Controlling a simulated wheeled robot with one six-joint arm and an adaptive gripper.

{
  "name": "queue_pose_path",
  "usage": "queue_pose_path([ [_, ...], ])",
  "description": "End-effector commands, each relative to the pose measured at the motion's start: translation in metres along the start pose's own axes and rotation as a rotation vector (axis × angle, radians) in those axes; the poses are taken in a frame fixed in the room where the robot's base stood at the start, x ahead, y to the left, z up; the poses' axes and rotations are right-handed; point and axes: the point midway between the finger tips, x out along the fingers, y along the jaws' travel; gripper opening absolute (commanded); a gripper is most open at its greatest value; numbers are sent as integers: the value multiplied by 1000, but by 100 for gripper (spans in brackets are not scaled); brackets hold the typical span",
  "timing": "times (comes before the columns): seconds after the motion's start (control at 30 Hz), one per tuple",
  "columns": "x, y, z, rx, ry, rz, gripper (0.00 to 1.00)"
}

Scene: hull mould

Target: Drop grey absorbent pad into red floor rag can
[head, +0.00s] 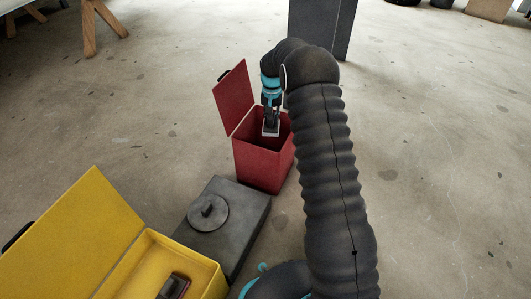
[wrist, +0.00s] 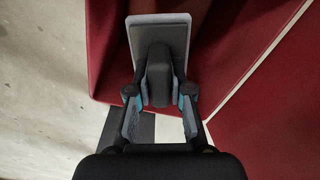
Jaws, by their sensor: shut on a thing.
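The red floor rag can (head: 262,165) stands on the floor with its lid (head: 233,97) swung open at the left. My gripper (head: 270,118) points down over the can's open mouth. I cannot tell how far the pad is below the rim. In the wrist view the fingers (wrist: 159,92) hold the pad (wrist: 158,27) by a dark raised block. The red can walls (wrist: 225,45) show behind and to the right of it there.
A dark grey box (head: 245,205) with a round knob stands in front of the can. An open yellow box (head: 200,263) with a dark red item (head: 174,287) inside is at the lower left. A dark block (head: 322,25) stands behind. Floor at right is clear.

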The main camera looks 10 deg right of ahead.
Motion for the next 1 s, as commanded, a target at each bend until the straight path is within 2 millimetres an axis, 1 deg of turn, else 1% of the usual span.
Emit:
queue_pose_path([
  [0.13, -1, 0, 0, 0, 0, 0, 0],
  [0.17, -1, 0, 0, 0, 0, 0, 22],
  [0.2, -1, 0, 0, 0, 0, 0, 32],
  [0.27, -1, 0, 0, 0, 0, 0, 48],
  [0.3, -1, 0, 0, 0, 0, 0, 49],
  [0.57, -1, 0, 0, 0, 0, 0, 49],
  [0.67, -6, 0, 0, 0, 0, 0, 49],
  [0.77, -17, 0, -1, 0, 2, -1, 49],
  [1.0, -64, 0, -1, 0, 3, -1, 49],
])
